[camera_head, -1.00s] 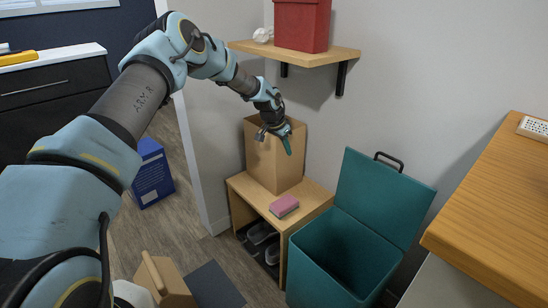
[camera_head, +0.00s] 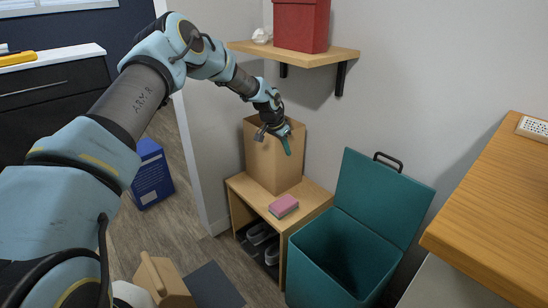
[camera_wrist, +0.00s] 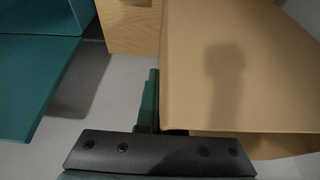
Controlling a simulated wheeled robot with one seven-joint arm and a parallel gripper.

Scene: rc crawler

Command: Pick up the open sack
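The open sack (camera_head: 274,160) is a tall brown box-shaped bag, upright on a small wooden bench. My gripper (camera_head: 280,140) is at its top rim, pointing down. In the head view one teal finger shows outside the sack's right face. In the wrist view the sack (camera_wrist: 235,70) fills the right side, and the same finger (camera_wrist: 150,100) lies close along its edge, near the middle of the palm. The other finger is hidden by the sack. The gripper looks shut on the sack's wall. The sack appears to rest on the bench.
The bench (camera_head: 310,190) also holds a pink sponge (camera_head: 283,206), with shoes underneath. An open teal bin (camera_head: 345,250) stands to its right. Above is a wall shelf (camera_head: 295,52) with a red box (camera_head: 301,25). A blue box (camera_head: 152,178) stands on the floor at left.

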